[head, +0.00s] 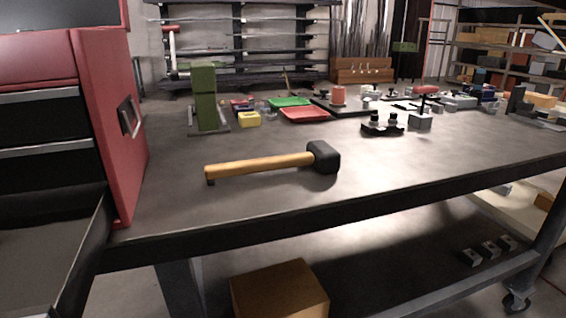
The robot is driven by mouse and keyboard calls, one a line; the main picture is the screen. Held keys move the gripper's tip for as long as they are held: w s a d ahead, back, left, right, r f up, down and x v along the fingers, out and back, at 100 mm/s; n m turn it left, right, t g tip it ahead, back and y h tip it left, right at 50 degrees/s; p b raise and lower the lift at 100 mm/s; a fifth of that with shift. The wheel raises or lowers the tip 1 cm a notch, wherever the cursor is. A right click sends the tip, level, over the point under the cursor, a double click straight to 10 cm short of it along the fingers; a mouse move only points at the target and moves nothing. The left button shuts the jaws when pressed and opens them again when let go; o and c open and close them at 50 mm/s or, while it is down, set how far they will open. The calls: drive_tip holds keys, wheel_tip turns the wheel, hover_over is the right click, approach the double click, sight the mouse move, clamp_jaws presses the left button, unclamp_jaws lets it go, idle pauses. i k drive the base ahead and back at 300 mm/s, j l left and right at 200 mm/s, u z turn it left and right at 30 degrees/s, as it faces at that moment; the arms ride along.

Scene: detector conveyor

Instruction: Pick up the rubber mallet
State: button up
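The rubber mallet (268,163) lies on the dark workbench top (385,165) in the head view. Its black head (324,157) is at the right and its wooden handle (255,166) runs to the left, ending in a dark tip. It lies near the front edge of the bench, with nothing touching it. My gripper is not visible in this view.
A red tool cabinet (107,120) stands at the left. A green upright block (204,97), a red tray (305,114), a green tray (289,102) and black fixtures (383,126) sit behind the mallet. The bench is clear around it. A cardboard box (279,292) is below.

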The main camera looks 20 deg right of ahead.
sight(323, 157)
drive_tip(key=l+z, duration=0.25)
drive_tip(key=l, duration=0.35)
drive_tip(key=l+z, duration=0.3)
drive_tip(key=l, duration=0.35)
drive_tip(key=i, duration=0.5)
